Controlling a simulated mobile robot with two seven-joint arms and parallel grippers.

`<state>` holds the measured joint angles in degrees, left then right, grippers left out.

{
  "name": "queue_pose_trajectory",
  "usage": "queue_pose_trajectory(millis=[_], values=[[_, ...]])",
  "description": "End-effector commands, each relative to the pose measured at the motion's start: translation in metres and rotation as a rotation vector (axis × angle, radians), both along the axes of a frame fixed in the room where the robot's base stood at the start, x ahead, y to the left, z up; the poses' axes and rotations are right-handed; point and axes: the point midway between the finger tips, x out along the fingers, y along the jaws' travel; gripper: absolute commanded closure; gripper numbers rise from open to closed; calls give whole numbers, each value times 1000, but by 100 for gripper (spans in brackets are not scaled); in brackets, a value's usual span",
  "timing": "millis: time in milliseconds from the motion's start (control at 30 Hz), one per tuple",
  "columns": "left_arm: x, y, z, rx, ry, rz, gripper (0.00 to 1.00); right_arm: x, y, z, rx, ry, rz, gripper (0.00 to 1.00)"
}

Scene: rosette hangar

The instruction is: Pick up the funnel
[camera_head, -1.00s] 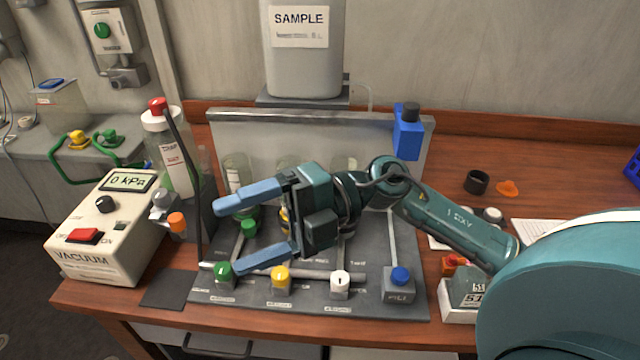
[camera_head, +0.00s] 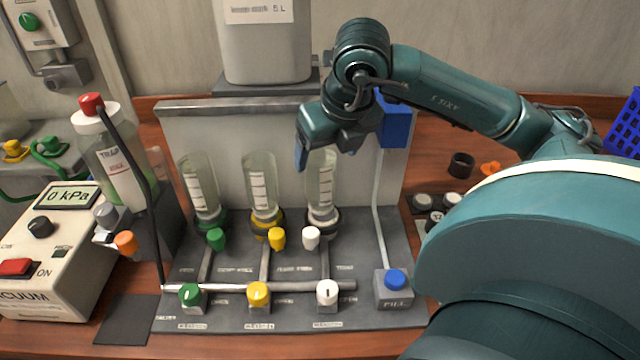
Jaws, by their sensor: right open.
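Three clear graduated funnels stand upright in a row on the grey manifold board (camera_head: 345,260). The left funnel (camera_head: 198,185) has a green base, the middle funnel (camera_head: 261,185) a yellow one, and the right funnel (camera_head: 321,190) a white and black one. My right gripper (camera_head: 318,155) is open and points downward at the top of the right funnel. One blue finger shows left of that funnel's rim. The other finger is mostly hidden by the gripper body, and so is the rim. I cannot tell whether the fingers touch it. My left gripper is out of view.
A grey back panel (camera_head: 225,130) stands behind the funnels, with a blue block (camera_head: 393,125) at its right. A trap bottle (camera_head: 112,160) and the vacuum box (camera_head: 50,250) are at left. A black cup (camera_head: 461,165) and an orange piece (camera_head: 490,168) lie at right.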

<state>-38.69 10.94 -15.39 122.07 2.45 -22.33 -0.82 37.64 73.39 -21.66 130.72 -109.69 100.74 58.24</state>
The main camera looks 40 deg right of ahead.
Motion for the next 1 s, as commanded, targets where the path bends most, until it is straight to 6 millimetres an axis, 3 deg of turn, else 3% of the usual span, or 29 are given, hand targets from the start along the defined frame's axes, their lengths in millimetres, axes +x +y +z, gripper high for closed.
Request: queue_pose_trajectory(millis=[267,533,833,1000], values=[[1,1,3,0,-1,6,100,9,-1,-21,2,5,3,23],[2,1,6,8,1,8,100,24,-3,-56,3,3,1,23],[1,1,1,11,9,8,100,26,-3,-60,1,0,2,23],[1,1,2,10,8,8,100,26,-3,-60,2,-1,2,36]])
